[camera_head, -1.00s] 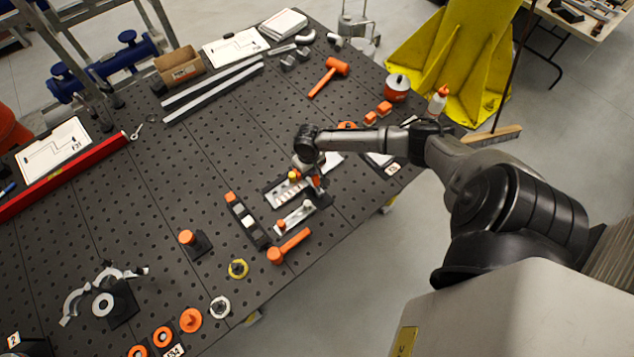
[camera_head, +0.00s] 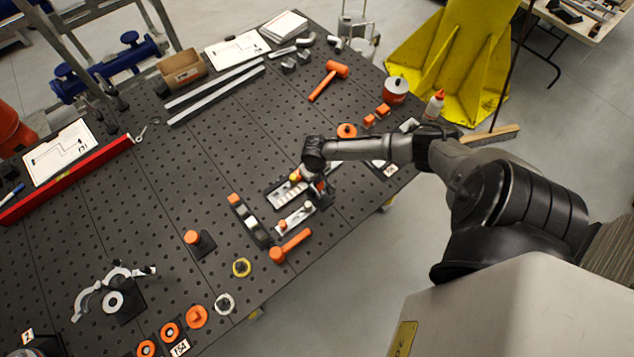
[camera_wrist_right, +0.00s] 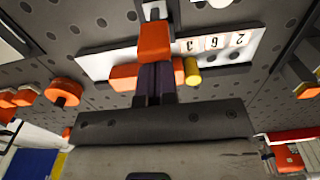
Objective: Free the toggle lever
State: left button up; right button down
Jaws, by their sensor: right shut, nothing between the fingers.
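In the right wrist view the plate (camera_wrist_right: 100,63) carries printed characters, the yellow knob (camera_wrist_right: 193,70), a crosswise orange piece (camera_wrist_right: 126,77) and an upright orange block (camera_wrist_right: 154,42). I cannot tell for sure which orange piece belongs to the toggle lever. My right gripper (camera_wrist_right: 156,84) is shut and empty, its dark fingertips at the orange pieces beside the yellow knob; contact is unclear. In the head view my wrist partly hides this spot. My left gripper is out of view.
A second pale plate with an orange knob (camera_head: 282,226) lies just in front of the fixture, and an orange-headed mallet (camera_head: 290,247) is near it. A dark block strip (camera_head: 250,222) stands to the left. The table's near edge is close by.

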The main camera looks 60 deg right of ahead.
aim_at(321, 183)
jog(key=shift+s+f, duration=0.25)
jog(key=shift+s, duration=0.05)
jog(key=shift+s+a, duration=0.1)
jog(key=shift+s+a+p, duration=0.2)
jog(key=shift+s+p, duration=0.2)
jog(key=shift+p, duration=0.35)
jog(key=shift+s+a+p, duration=0.3)
jog(key=shift+s+p, duration=0.15)
jog(key=shift+s, duration=0.15)
jog(key=shift+s+r+p, duration=0.1)
jog(key=shift+r+p, duration=0.05)
jog(key=shift+p, duration=0.25)
jog(key=shift+s+a, duration=0.2)
jog(key=shift+p, duration=0.3)
